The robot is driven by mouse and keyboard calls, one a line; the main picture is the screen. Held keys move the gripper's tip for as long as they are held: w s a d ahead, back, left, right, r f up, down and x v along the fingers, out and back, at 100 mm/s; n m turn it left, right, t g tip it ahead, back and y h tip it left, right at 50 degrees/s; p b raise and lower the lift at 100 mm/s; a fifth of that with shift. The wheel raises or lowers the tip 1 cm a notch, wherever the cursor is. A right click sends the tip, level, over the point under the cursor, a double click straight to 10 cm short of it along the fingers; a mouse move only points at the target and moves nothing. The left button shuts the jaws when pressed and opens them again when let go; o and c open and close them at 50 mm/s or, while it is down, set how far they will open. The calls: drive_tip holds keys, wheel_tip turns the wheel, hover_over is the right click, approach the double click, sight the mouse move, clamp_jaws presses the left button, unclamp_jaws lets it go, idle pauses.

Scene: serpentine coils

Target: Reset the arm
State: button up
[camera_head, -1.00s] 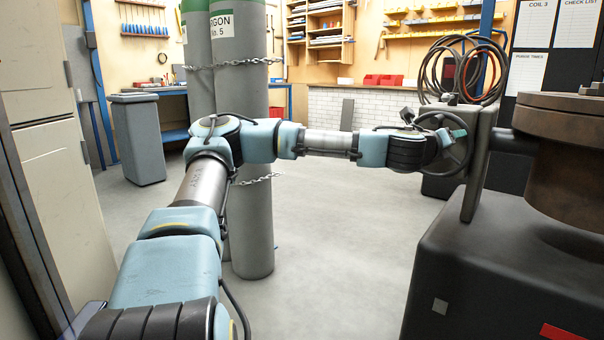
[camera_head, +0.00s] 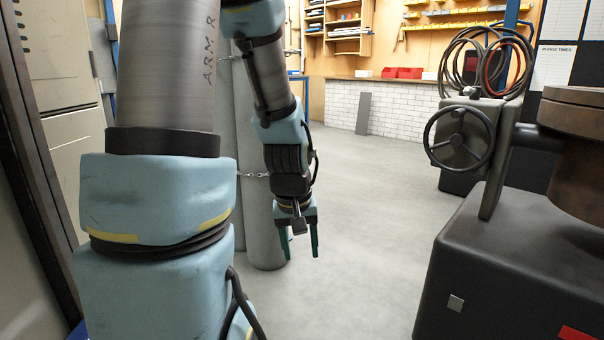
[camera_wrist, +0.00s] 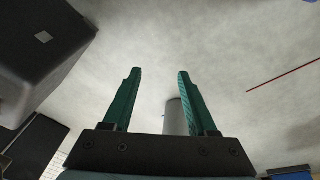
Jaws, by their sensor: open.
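My arm is raised and bent at the left of the head view, with its forearm hanging down. My gripper (camera_head: 300,252) points down at the floor, in front of the grey gas cylinders. Its two green fingers are apart with nothing between them. The wrist view also shows the open gripper (camera_wrist: 158,95) above bare floor. The handwheel (camera_head: 459,138) on the machine at the right stands well clear of my gripper.
A dark machine base (camera_head: 520,265) with a brown round vessel (camera_head: 580,150) fills the right. Grey cylinders (camera_head: 264,235) with a chain stand just behind my gripper. A pale cabinet (camera_head: 60,70) is at the left. The middle floor (camera_head: 370,240) is clear.

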drive_tip(key=s+a+r+m+p, duration=0.1)
drive_tip(key=s+a+r+m, duration=0.1)
drive_tip(key=s+a+r, duration=0.35)
wheel_tip(320, 180, up, 26)
drive_tip(key=w+p, duration=0.1)
drive_tip(key=p, duration=2.6)
drive_tip(key=shift+w+a+f+g+y, duration=0.25)
drive_tip(key=shift+w+a+g+y, duration=0.1)
drive_tip(key=shift+a+y, duration=0.1)
